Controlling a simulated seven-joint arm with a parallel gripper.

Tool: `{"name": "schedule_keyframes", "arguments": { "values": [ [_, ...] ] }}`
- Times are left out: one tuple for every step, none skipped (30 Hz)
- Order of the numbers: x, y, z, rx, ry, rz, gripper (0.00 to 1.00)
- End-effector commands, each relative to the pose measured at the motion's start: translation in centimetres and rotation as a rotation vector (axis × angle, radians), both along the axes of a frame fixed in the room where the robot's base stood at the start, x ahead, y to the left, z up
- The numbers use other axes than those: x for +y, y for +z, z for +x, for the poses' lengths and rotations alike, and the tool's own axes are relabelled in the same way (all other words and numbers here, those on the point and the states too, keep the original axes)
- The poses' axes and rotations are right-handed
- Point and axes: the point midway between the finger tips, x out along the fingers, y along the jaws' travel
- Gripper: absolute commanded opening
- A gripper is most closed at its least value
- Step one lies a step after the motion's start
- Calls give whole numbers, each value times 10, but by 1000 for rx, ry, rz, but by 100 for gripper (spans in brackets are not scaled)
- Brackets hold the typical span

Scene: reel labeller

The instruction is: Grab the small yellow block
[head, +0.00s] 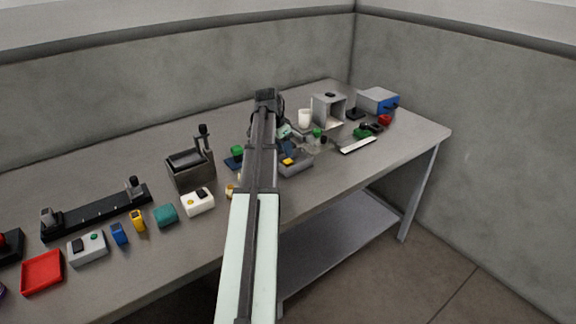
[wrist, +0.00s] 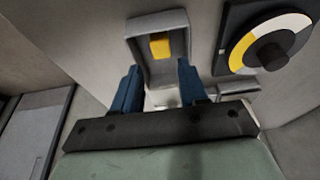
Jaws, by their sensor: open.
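The small yellow block (wrist: 160,46) lies in a shallow grey tray (wrist: 137,29) in the wrist view. In the head view the yellow block (head: 288,161) shows inside the grey tray (head: 302,167), just right of my arm. My gripper (wrist: 158,78) has two blue fingers, spread apart and empty. In the wrist view the block appears beyond the fingertips and between them, not touching either. In the head view my gripper (head: 287,146) is close to the tray, partly hidden by my arm.
In the wrist view a black plate with a yellow, white and grey dial (wrist: 268,45) sits right of the tray. In the head view, a white block with knobs (head: 197,203), a dark grey holder (head: 190,170) and a grey open box (head: 328,110) stand on the bench.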

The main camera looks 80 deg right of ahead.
Motion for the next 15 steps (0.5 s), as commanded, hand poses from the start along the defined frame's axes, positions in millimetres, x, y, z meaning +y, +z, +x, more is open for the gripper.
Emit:
{"name": "schedule_keyframes", "arguments": {
  "values": [
    [-1,-4,-1,0,0,0,43],
    [-1,-5,-1,0,0,0,43],
    [-1,-6,-1,-1,0,-1,43],
    [-2,-7,-1,-1,0,-1,43],
    [-2,-7,-1,-1,0,-1,43],
    [-2,-8,-2,0,1,0,43],
    [-2,-9,-2,0,1,0,43],
    [-2,-10,-2,0,1,0,43],
    [-2,-12,-2,0,1,0,43],
    [-3,-14,-2,0,1,0,43],
    [-3,-17,-3,-1,1,1,43],
    [-4,-21,-3,-1,1,1,43],
    [-4,-25,-4,-1,1,1,43],
    [-5,-28,-4,-1,1,1,43],
    [-6,-33,-5,-1,1,1,43]
  ]
}}
